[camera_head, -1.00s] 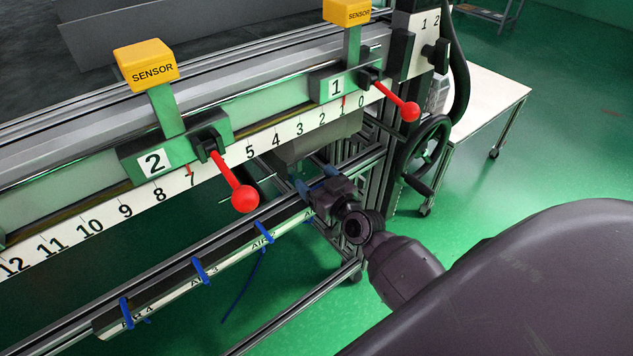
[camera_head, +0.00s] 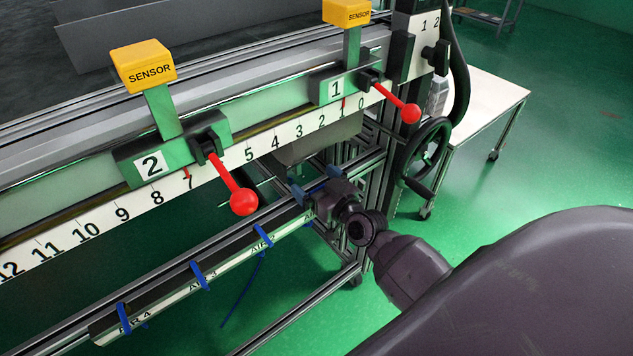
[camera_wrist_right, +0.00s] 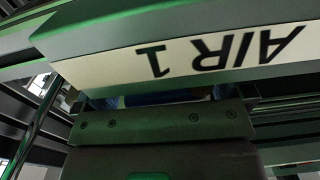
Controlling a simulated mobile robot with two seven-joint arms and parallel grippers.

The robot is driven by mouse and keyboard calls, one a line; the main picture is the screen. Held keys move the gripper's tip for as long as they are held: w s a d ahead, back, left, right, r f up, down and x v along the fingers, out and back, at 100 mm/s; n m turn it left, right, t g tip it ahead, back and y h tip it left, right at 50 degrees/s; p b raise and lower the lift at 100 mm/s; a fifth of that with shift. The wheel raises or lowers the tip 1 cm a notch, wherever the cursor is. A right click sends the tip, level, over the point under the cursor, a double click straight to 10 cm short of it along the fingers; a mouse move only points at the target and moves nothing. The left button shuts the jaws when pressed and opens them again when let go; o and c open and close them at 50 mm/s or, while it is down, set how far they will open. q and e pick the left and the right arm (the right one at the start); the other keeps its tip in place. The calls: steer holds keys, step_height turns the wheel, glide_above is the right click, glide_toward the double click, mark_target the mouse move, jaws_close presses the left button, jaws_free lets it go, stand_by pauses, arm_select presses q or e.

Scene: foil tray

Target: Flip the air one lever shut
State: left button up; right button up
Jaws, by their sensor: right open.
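The air one lever is mostly hidden by my right gripper; a strip of blue shows between the fingers in the right wrist view (camera_wrist_right: 160,98). The AIR 1 label (camera_wrist_right: 185,55) appears upside down just beyond the gripper in that view. My right gripper (camera_head: 316,184) is open at the right end of the lower rail, with its fingers at either side of the blue strip. I cannot tell whether they touch it. My left gripper is not in view.
Blue levers for air 2 (camera_head: 263,236), air 3 (camera_head: 199,275) and air 4 (camera_head: 123,318) line the lower rail to the left. Above hang two red-knobbed handles (camera_head: 243,201) (camera_head: 411,113). A black handwheel (camera_head: 428,158) stands to the right.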

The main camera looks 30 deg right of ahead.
steer(key=s+d, duration=0.1)
steer(key=s, duration=0.9)
steer(key=shift+s, duration=0.4)
steer(key=s+a+f+g+h, duration=0.1)
steer(key=s+a+f+g, duration=0.1)
steer(key=s+f, duration=0.4)
steer(key=s+a+f+g, duration=0.3)
steer(key=s+f+g, duration=0.2)
steer(key=s+f, duration=0.2)
steer(key=shift+f+h, duration=0.4)
steer(key=shift+f, duration=0.05)
